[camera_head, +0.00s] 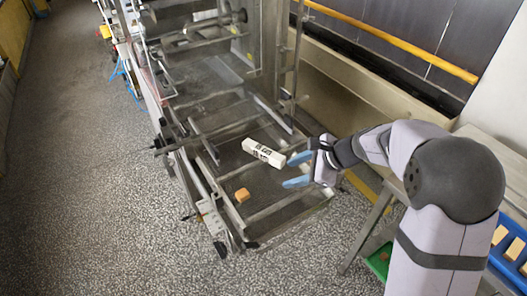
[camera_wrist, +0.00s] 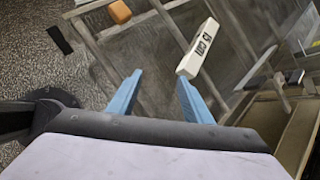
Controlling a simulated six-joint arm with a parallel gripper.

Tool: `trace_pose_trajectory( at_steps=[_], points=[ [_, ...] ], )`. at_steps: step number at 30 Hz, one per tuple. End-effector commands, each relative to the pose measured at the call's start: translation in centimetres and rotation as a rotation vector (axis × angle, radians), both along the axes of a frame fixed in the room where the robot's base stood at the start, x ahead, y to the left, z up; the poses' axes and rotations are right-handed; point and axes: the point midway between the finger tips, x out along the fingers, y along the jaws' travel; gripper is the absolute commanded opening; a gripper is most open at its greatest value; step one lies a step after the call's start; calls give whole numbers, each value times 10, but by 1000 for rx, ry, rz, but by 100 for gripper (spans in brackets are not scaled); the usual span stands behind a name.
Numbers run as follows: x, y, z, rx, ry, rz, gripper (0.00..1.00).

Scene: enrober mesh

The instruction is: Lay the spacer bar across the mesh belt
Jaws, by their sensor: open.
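The spacer bar (camera_head: 264,152) is a white block with dark print. It lies slanted on the mesh belt (camera_head: 262,185) of the metal frame. In the wrist view the bar (camera_wrist: 199,48) reads "15 cm" and lies ahead of my right fingertip. My gripper (camera_head: 291,170) has two blue fingers, spread apart with nothing between them. It is at the right side of the belt, just right of the bar's near end. In the wrist view my gripper (camera_wrist: 158,80) is open, and the bar is beyond the fingers, up and to the right.
A small orange-brown block (camera_head: 242,195) lies on the belt left of my gripper; it also shows in the wrist view (camera_wrist: 120,12). Metal rails edge the belt. A blue crate (camera_head: 510,250) and a green tray (camera_head: 380,262) stand at the right. Speckled floor is open at left.

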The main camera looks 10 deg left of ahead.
Motion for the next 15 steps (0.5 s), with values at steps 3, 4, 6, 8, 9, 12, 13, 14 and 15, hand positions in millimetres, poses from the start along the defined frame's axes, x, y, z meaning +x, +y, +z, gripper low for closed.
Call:
trace_pose_trajectory(
  at_steps=[3, 4, 6, 8, 9, 12, 13, 14, 15],
  points=[
    [36, 27, 9, 142, 83, -172, 45],
    [42, 32, 10, 172, 104, -205, 45],
    [53, 43, 13, 232, 148, -267, 45],
    [60, 49, 15, 271, 176, -305, 45],
    [64, 52, 16, 289, 189, -325, 45],
    [69, 56, 18, 318, 210, -353, 45],
    [69, 57, 18, 322, 214, -356, 45],
    [70, 57, 18, 324, 215, -359, 45],
    [70, 57, 19, 325, 216, -360, 45]
  ],
)
